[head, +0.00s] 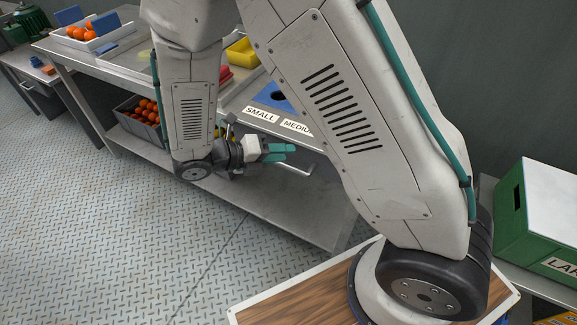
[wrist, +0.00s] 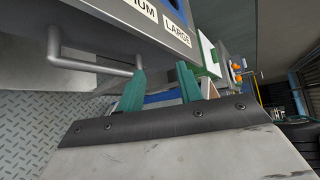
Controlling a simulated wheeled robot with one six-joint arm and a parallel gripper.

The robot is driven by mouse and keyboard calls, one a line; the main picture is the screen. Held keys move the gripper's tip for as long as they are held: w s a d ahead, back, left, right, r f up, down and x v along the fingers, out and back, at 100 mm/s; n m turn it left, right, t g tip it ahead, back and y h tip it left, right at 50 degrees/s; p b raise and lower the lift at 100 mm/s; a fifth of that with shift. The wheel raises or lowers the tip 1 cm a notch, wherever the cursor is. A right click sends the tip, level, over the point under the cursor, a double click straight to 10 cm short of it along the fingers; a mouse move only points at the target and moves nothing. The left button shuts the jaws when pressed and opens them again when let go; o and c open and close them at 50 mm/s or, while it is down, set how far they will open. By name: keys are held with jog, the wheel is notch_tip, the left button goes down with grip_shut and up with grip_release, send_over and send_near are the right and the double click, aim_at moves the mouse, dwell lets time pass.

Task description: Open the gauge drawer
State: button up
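The gauge drawer's grey front (wrist: 85,25) fills the upper left of the wrist view, below a panel with MEDIUM and LARGE labels. Its bar handle (wrist: 90,66) sticks out from it there. The handle (head: 305,168) shows partly in the head view, beside my fingertips. My gripper (wrist: 160,88) is open, with its two teal fingers apart and nothing seen between them. In the wrist view the left finger overlaps the handle's right end; I cannot tell if they touch. In the head view my gripper (head: 280,152) is at the bench front below the SMALL label. The drawer looks closed.
A grey crate of oranges (head: 142,113) sits on the lower shelf (head: 290,205). A green box (head: 540,215) stands right. Floor (head: 90,220) at left is clear.

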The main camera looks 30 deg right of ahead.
aim_at(289, 165)
jog(key=w+a+f+n+t+h, duration=0.1)
jog(key=a+f+n+t+h, duration=0.2)
jog(key=f+n, duration=0.5)
jog(key=shift+t+y, duration=0.5)
jog(key=shift+y, duration=0.1)
jog(key=x, duration=0.7)
jog(key=shift+w+d+f, duration=0.1)
jog(key=shift+f, duration=0.2)
